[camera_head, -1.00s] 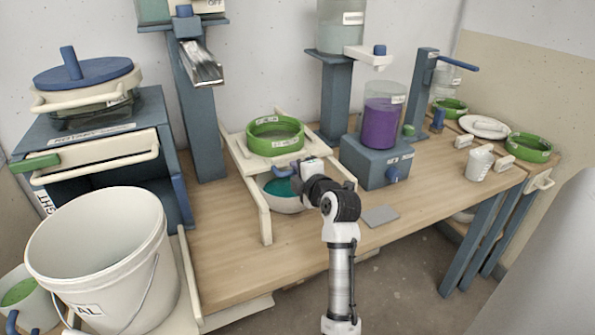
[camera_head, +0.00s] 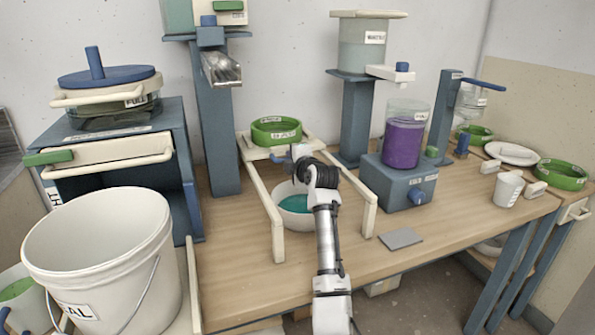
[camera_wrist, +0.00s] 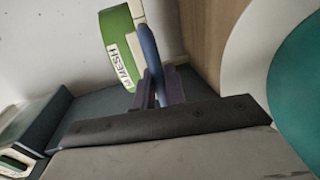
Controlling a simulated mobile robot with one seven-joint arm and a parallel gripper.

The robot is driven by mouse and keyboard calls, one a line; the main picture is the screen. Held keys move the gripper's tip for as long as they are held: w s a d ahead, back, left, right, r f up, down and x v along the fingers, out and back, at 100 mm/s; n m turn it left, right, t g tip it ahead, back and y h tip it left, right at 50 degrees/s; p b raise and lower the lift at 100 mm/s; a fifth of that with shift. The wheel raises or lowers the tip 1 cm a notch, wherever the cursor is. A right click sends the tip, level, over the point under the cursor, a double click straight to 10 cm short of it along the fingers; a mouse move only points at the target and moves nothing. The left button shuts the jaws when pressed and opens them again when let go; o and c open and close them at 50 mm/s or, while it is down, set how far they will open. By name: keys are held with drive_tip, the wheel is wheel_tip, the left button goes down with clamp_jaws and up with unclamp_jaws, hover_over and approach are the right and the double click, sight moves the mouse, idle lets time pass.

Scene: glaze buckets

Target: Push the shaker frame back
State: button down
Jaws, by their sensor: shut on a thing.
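The shaker frame (camera_head: 254,151) is a cream carriage at the back of two cream rails (camera_head: 264,200). A green sieve ring (camera_head: 276,138) with a label sits on it. A blue handle (camera_wrist: 150,52) stands at the frame's front. My gripper (camera_head: 293,155) is shut on this handle. In the wrist view, the fingers (camera_wrist: 163,88) close around the handle, with the green ring marked MESH (camera_wrist: 119,50) just beyond. A white bowl of teal liquid (camera_head: 294,203) stands between the rails, partly hidden by my arm.
A blue post (camera_head: 215,130) with a metal chute stands behind left. A large white bucket (camera_head: 100,250) is at front left. A blue stand with a purple jar (camera_head: 403,145) is to the right. A grey tile (camera_head: 400,238) lies on the open table (camera_head: 450,215).

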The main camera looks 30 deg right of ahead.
drive_tip(key=shift+w+d, duration=0.1)
drive_tip(key=shift+w, duration=0.35)
drive_tip(key=c, duration=1.5)
unclamp_jaws()
drive_tip(key=shift+s, duration=0.1)
drive_tip(key=b+v, duration=0.2)
drive_tip(key=v, duration=1.1)
drive_tip(key=shift+s+r, duration=0.1)
drive_tip(key=shift+s, duration=0.2)
